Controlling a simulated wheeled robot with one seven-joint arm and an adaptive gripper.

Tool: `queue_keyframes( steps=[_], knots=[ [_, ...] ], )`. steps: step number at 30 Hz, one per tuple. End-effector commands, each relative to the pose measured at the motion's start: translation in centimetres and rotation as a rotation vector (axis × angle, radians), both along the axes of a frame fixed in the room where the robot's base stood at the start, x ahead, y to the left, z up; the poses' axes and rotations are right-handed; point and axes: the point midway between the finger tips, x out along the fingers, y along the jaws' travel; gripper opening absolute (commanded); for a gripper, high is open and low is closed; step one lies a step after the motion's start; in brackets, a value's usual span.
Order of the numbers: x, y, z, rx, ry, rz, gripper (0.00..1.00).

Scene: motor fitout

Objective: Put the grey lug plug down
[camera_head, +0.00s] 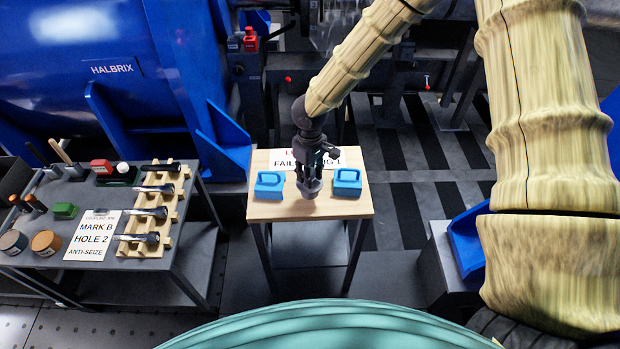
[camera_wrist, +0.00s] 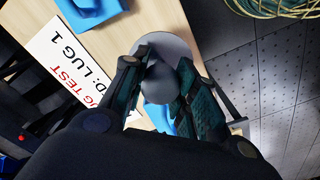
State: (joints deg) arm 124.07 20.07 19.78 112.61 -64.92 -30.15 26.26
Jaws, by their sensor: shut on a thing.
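My gripper (camera_head: 309,180) is shut on the grey lug plug (camera_head: 309,187), over the middle of a small wooden-topped table (camera_head: 287,209). In the wrist view my gripper (camera_wrist: 166,85) has its fingers on both sides of the grey lug plug (camera_wrist: 168,47), whose round end shows. I cannot tell whether the plug touches the tabletop. A blue block (camera_head: 269,185) sits left of the gripper, and another blue block (camera_head: 347,182) sits right of it. A white sign with red and black print (camera_head: 350,157) is behind the gripper and partly hidden by it.
A grey bench (camera_head: 187,243) on the left holds several tools, a wooden rack (camera_head: 143,250) and a white card (camera_head: 93,235). A big blue machine (camera_head: 90,70) fills the back left. A blue bin (camera_head: 467,243) stands at the right. The small table's front strip is bare.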

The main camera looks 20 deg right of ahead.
Motion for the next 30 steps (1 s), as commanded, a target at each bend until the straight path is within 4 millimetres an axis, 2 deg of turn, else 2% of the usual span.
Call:
queue_keyframes(
  steps=[9, 20, 21, 23, 24, 30],
  knots=[
    [0.1, -0.1, -2.8, -0.001, 0.002, -0.001, 0.00],
    [0.1, -0.1, -3.5, -0.001, 0.000, -0.001, 0.00],
    [0.1, -0.1, -3.5, -0.001, 0.000, -0.001, 0.34],
    [0.1, -0.1, -3.5, -0.001, 0.000, -0.001, 0.45],
    [0.1, -0.1, -3.5, -0.001, 0.000, -0.001, 0.50],
    [0.1, -0.1, -3.5, -0.001, 0.000, -0.001, 0.50]
  ],
)
